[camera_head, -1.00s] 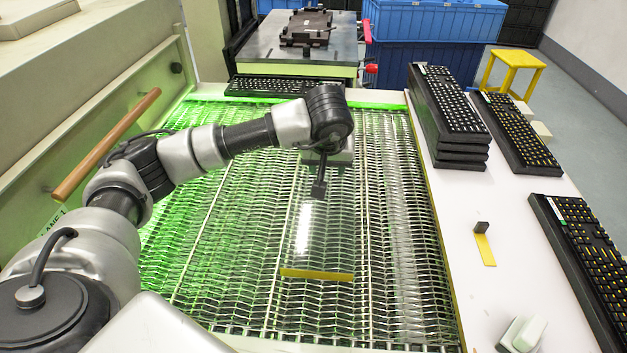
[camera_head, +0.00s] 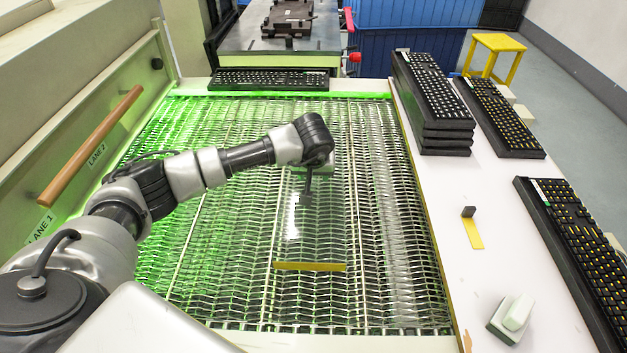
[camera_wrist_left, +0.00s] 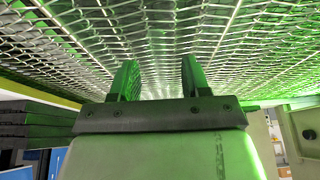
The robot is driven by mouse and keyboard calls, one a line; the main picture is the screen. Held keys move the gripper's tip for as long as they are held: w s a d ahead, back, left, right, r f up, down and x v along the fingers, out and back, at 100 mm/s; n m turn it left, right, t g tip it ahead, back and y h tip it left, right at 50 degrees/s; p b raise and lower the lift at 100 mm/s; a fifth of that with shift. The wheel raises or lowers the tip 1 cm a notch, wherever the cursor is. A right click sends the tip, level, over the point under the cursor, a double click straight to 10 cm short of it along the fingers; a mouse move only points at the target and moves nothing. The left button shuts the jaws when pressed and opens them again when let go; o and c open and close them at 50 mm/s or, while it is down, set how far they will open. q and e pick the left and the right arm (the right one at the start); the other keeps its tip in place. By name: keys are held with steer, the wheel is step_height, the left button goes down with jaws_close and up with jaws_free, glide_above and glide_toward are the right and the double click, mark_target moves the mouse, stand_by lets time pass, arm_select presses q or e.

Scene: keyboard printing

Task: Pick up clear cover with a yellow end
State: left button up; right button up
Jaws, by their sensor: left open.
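The clear cover (camera_head: 312,238) lies on the wire-mesh conveyor, its see-through sheet showing the mesh below. Its yellow end (camera_head: 310,266) is the edge nearest me. My left gripper (camera_head: 306,192) is over the far part of the cover, pointing down; the wrist hides part of that end. In the left wrist view my two fingers (camera_wrist_left: 158,78) are apart with mesh visible between them. I cannot tell whether they touch the cover. My right gripper is not in view.
The mesh conveyor (camera_head: 225,250) is otherwise clear. A keyboard (camera_head: 268,79) lies at its far end. A white side table (camera_head: 470,290) on the right holds stacked keyboards (camera_head: 433,100), more keyboards, a yellow strip (camera_head: 473,234) and a pale block (camera_head: 512,316). A wooden rail (camera_head: 90,145) runs along the left.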

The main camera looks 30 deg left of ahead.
arm_select(q)
steer(key=shift+c, duration=0.2)
jaws_close()
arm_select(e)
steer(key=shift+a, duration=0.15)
arm_select(q)
steer(key=shift+r, duration=0.3)
step_height(320, 180, up, 4)
steer(key=shift+w+f+b, duration=0.1)
steer(key=shift+b, duration=0.25)
steer(key=w+d+r, duration=0.2)
steer(key=d+r, duration=0.1)
steer(key=d, duration=0.2)
steer(key=w+d+r+b, duration=0.1)
steer(key=w+d+r, duration=0.2)
steer(key=d, duration=0.2)
steer(key=shift+d+r, duration=0.25)
steer(key=shift+r, duration=0.05)
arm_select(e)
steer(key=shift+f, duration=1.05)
